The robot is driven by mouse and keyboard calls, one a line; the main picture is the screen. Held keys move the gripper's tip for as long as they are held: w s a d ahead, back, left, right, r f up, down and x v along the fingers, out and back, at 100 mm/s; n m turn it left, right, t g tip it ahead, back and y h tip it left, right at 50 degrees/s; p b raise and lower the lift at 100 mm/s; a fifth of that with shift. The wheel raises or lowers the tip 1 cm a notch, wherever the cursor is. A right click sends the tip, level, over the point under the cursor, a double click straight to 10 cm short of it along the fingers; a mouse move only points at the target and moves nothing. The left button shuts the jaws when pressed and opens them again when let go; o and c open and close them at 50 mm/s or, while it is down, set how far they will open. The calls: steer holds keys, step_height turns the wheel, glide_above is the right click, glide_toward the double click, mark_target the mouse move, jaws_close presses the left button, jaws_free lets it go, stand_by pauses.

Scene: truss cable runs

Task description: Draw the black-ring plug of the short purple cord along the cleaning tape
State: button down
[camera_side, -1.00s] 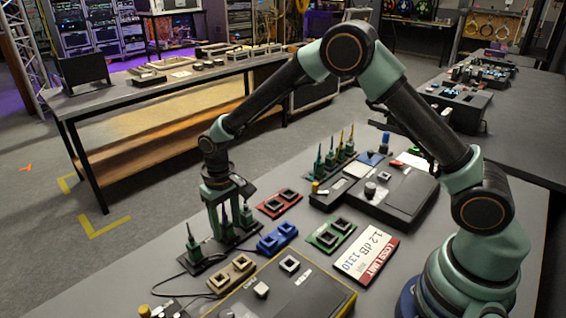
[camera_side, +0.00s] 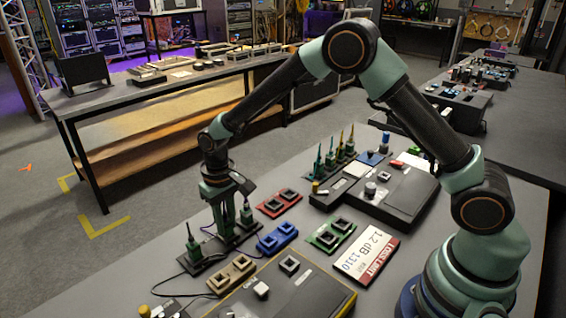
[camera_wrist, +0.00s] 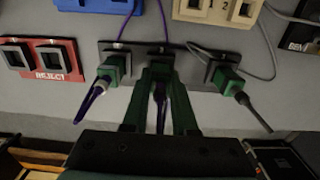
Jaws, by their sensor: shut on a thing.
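My gripper (camera_wrist: 158,74) is shut on the middle plug (camera_wrist: 159,98) of a dark three-place rack (camera_wrist: 191,80). The plug has a purple tail between my fingers, and its ring is hidden. A purple cord (camera_wrist: 163,18) runs away above it. To its left stands a green plug (camera_wrist: 112,68) with a white ring and a purple tail. To its right is a green plug (camera_wrist: 226,78) with a dark tail and grey cord. In the side view my gripper (camera_side: 228,228) is down at the rack. I cannot pick out the cleaning tape with certainty.
A red REJECT holder (camera_wrist: 48,75) is left of the rack, and a blue holder (camera_side: 277,237) and a tan holder (camera_side: 231,274) lie near it. A green holder (camera_side: 331,235) and a white-red Loss Limit card (camera_side: 366,255) lie further right. A dark tester box (camera_side: 395,200) stands behind.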

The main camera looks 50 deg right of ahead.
steer(key=shift+r, duration=2)
steer(key=shift+r, duration=0.3)
step_height(320, 180, up, 6)
steer(key=s+d+m, duration=0.3)
steer(key=d, duration=0.8)
steer(key=s+d+m, duration=0.3)
steer(key=d, duration=0.7)
steer(key=s+d+m, duration=0.3)
steer(key=d, duration=0.8)
steer(key=shift+w+f, duration=0.15)
steer(key=shift+f, duration=2.2)
steer(key=shift+w+f, duration=0.1)
steer(key=shift+f, duration=2.2)
